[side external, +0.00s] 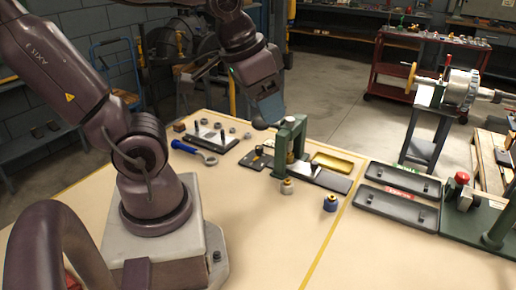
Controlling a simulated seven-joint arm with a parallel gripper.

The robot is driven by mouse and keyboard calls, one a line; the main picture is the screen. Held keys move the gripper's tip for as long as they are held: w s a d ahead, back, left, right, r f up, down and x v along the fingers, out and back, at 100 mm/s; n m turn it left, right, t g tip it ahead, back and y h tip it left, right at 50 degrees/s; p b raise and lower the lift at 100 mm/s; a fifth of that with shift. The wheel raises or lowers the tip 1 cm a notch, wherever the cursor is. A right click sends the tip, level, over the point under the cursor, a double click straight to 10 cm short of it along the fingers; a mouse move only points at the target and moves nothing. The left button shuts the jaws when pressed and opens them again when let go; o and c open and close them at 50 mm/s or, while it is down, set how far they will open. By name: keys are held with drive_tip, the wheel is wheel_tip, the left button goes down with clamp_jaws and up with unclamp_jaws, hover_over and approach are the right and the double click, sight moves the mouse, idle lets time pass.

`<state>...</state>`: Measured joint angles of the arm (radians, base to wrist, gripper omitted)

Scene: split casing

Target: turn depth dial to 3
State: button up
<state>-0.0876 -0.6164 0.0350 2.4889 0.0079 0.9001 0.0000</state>
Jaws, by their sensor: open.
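A small green press frame (302,134) stands on the tan table, with a brass-coloured part (291,158) inside it. I cannot make out a depth dial or any numbers at this size. My gripper (262,123) is at the end of my arm, up and to the left of the green frame. It is apart from the frame and holds nothing that I can see. Its fingers are small and dark and their gap is hard to make out.
A blue-handled wrench (184,147) lies left. The front table is clear.

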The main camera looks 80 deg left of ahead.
drive_tip(key=w+a+f+n+g+y, duration=0.15)
drive_tip(key=a+f, duration=0.25)
drive_tip(key=a, duration=0.7)
drive_tip(key=a+f+y, duration=0.3)
drive_tip(key=a+f, duration=0.1)
drive_tip(key=a, duration=0.8)
drive_tip(key=a+f+n+g+y, duration=0.1)
drive_tip(key=a+f+y, duration=0.25)
drive_tip(key=a, duration=0.75)
drive_tip(key=m+t+h, duration=0.2)
drive_tip(key=t+h, duration=0.1)
drive_tip(key=h, duration=0.5)
approach(258, 147)
drive_tip(key=x, duration=0.9)
drive_tip(key=shift+w+f, duration=0.15)
drive_tip(key=shift+f, duration=0.1)
drive_tip(key=c, duration=0.9)
